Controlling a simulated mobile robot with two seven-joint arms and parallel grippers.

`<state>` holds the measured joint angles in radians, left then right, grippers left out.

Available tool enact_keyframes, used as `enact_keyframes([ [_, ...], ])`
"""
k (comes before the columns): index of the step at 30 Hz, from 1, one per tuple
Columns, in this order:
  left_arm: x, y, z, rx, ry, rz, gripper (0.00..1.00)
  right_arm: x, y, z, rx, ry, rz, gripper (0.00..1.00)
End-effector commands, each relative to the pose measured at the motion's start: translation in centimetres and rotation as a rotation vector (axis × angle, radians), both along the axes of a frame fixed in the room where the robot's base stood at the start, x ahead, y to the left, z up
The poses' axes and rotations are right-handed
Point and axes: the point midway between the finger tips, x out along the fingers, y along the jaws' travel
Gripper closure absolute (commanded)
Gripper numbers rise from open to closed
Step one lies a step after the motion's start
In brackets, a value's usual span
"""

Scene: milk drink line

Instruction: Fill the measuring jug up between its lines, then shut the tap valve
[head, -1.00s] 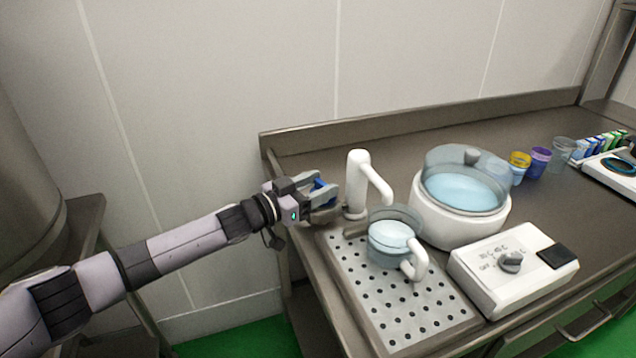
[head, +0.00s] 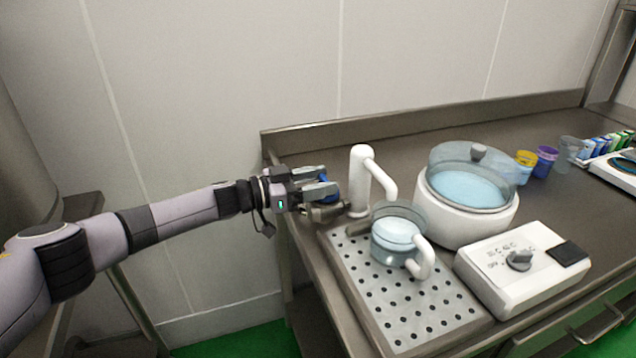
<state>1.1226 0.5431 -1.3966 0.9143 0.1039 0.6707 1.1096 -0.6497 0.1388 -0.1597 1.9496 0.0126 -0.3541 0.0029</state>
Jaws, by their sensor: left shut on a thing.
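The white tap (head: 362,172) stands at the back left corner of the drip tray, its spout reaching over the measuring jug. The clear measuring jug (head: 388,256) with a white handle stands upright on the perforated drip tray (head: 400,318). It holds pale liquid; its lines are too small to make out, and no stream from the spout can be made out. My left gripper (head: 328,200) is at the left side of the tap, shut on the blue tap valve handle (head: 324,180), which its fingers partly hide. My right gripper is out of view.
A round white warmer (head: 466,222) with a clear lid and bluish liquid stands right of the jug. A control box (head: 510,275) with a knob stands in front of it. Several cups (head: 545,160) and small cartons stand at the far right. The counter behind is clear.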

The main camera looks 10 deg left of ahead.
Motion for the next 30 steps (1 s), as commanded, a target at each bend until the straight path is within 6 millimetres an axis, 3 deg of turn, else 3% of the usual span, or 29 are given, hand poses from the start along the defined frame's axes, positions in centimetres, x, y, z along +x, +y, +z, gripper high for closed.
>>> enact_keyframes([
  [6,0.0,0.0,0.0,0.001,0.000,0.001,0.76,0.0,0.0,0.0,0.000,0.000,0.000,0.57],
  [7,0.0,0.0,0.0,0.001,-0.001,0.001,0.39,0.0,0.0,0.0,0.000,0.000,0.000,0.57],
  [9,0.0,0.0,0.0,0.001,-0.001,0.001,0.20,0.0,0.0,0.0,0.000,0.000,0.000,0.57],
  [20,-0.2,0.3,0.0,0.001,-0.001,0.001,0.20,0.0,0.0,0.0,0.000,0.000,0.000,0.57],
  [30,-2.5,4.0,0.0,0.001,-0.001,0.003,0.20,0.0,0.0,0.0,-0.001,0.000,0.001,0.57],
])
